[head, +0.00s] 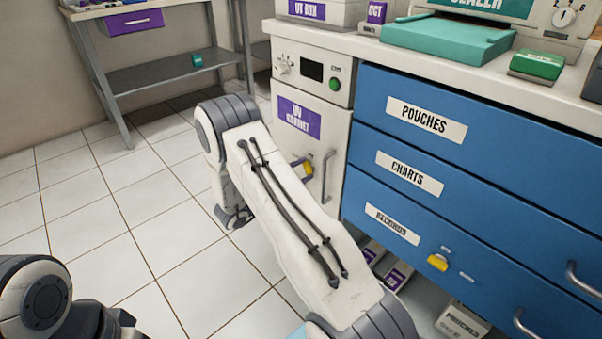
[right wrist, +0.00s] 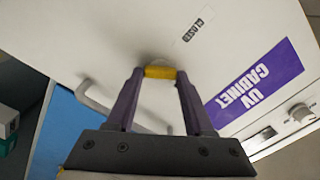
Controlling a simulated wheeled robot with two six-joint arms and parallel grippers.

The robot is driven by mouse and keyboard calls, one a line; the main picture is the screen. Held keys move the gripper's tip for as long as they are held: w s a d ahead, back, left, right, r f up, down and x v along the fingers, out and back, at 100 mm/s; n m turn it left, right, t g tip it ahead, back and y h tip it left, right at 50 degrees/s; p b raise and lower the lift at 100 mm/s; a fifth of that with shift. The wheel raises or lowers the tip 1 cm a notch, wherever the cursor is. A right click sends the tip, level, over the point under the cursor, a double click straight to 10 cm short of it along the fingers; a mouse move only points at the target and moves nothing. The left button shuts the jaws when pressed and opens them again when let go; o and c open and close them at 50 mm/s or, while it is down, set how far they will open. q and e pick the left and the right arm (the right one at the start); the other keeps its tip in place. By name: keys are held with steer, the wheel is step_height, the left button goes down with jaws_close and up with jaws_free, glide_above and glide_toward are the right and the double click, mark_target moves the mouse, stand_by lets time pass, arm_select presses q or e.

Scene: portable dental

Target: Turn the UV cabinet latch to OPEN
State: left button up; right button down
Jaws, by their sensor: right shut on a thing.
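The white UV cabinet (head: 300,102) stands left of the blue drawers in the head view, with a purple "UV CABINET" label (head: 299,118). Its yellow latch (head: 299,169) is on the front, left of the grey door handle (head: 327,172). In the right wrist view my right gripper (right wrist: 160,73) is shut on the yellow latch (right wrist: 160,72), one dark purple finger at each end of it. A small "CLOSED" mark (right wrist: 194,29) is on the door nearby; no OPEN mark shows. My right arm hides most of the gripper in the head view. My left gripper is out of view.
Blue drawers (head: 437,155) with grey handles stand right of the cabinet, one bearing a yellow latch (head: 437,262). The counter (head: 400,50) above holds a teal-topped device and boxes. A side table (head: 165,73) stands at back left. The tiled floor (head: 100,200) is clear at left.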

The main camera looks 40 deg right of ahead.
steer(key=m, duration=0.1)
steer(key=m+b, duration=0.1)
steer(key=m, duration=0.1)
steer(key=shift+f+m, duration=0.2)
steer(key=shift+m, duration=0.1)
steer(key=shift+m+b, duration=1)
steer(key=shift+m, duration=0.5)
steer(key=shift+c, duration=1.4)
jaws_free()
steer(key=shift+r, duration=0.1)
